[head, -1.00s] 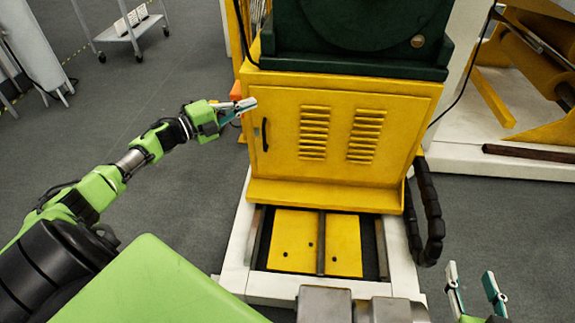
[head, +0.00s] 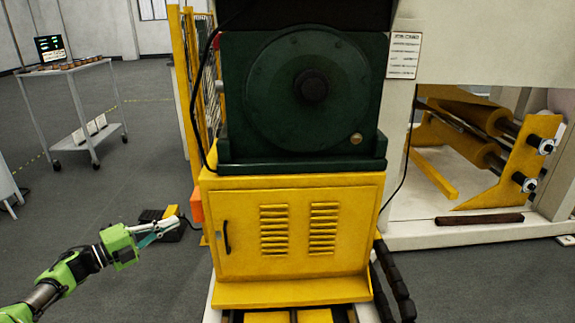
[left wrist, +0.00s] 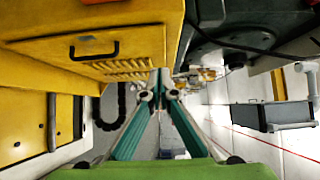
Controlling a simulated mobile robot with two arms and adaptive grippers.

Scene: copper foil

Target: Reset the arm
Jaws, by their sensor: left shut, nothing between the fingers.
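My left gripper (head: 165,229) is at the lower left of the head view, to the left of the yellow cabinet (head: 290,240) and apart from it. Its fingers are together with nothing between them. In the left wrist view the gripper (left wrist: 160,84) shows with its fingertips meeting and empty. The yellow cabinet also shows in the left wrist view (left wrist: 130,45), tilted, with its black handle (left wrist: 95,48). My right gripper is out of the head view.
A dark green machine (head: 310,95) stands on the cabinet. A grey cart (head: 77,110) with a small screen is at the back left. A yellow and black foot pedal (head: 158,218) lies behind my left gripper. A roller frame (head: 490,150) stands at the right. Grey floor is free at the left.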

